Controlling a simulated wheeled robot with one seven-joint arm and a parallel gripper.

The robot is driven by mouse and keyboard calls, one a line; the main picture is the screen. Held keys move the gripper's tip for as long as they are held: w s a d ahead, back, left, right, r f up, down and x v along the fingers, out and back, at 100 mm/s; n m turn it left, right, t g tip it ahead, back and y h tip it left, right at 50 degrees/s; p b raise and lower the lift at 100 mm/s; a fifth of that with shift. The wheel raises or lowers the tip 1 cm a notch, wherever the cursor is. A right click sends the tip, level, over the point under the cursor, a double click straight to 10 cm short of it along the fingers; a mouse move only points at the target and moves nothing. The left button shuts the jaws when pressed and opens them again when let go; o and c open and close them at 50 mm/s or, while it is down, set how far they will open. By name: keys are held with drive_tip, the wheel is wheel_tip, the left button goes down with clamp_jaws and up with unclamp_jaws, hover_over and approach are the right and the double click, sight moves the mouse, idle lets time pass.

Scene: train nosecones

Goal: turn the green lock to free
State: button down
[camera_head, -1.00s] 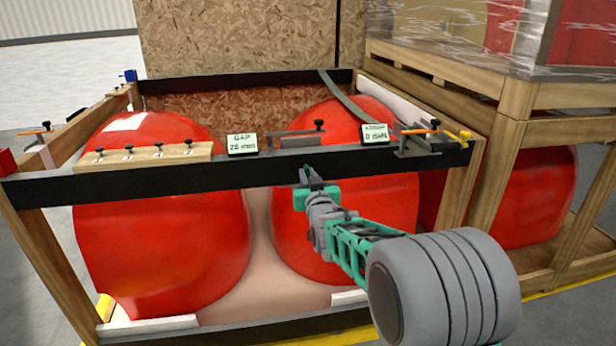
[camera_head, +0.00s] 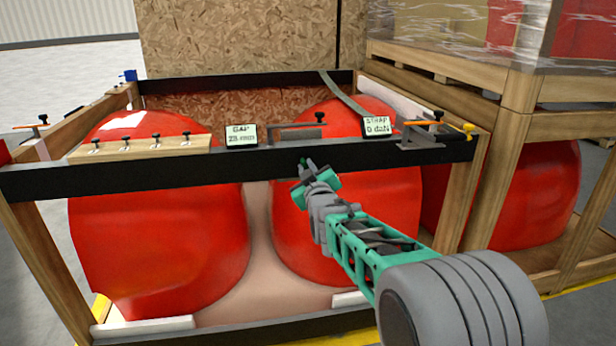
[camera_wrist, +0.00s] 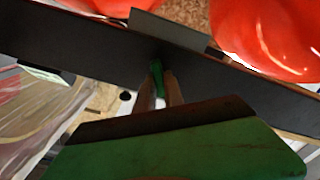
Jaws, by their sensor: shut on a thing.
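The green lock (camera_wrist: 156,78) shows as a small green piece between my fingertips, close to the dark beam. My gripper (camera_wrist: 160,90) is shut on it. In the head view, my gripper (camera_head: 304,170) is at the front face of the black front beam (camera_head: 100,178), a little left of the beam's middle-right part. Only a small dark green bit (camera_head: 302,162) shows at the fingertips there. The fingers hide most of the lock, and I cannot tell its turn position.
Two large red nosecones (camera_head: 155,230) stand in the wooden frame behind the beam. On the beam are a GAP display (camera_head: 241,135), a STRAP display (camera_head: 377,126) reading 0 daN, and a wooden block with several black knobs (camera_head: 140,149). A wrapped crate (camera_head: 520,90) stands right.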

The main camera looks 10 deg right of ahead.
drive_tip(key=n+b, duration=0.2)
drive_tip(key=n, duration=0.2)
drive_tip(key=n+b, duration=0.2)
drive_tip(key=n, duration=0.1)
drive_tip(key=n+b, duration=0.2)
drive_tip(key=n, duration=0.2)
drive_tip(key=shift+a+f+n, duration=0.1)
drive_tip(key=shift+f+n, duration=0.15)
drive_tip(key=shift+n, duration=0.05)
idle(0.4)
drive_tip(key=c, duration=1.4)
unclamp_jaws()
drive_tip(key=shift+c, duration=0.2)
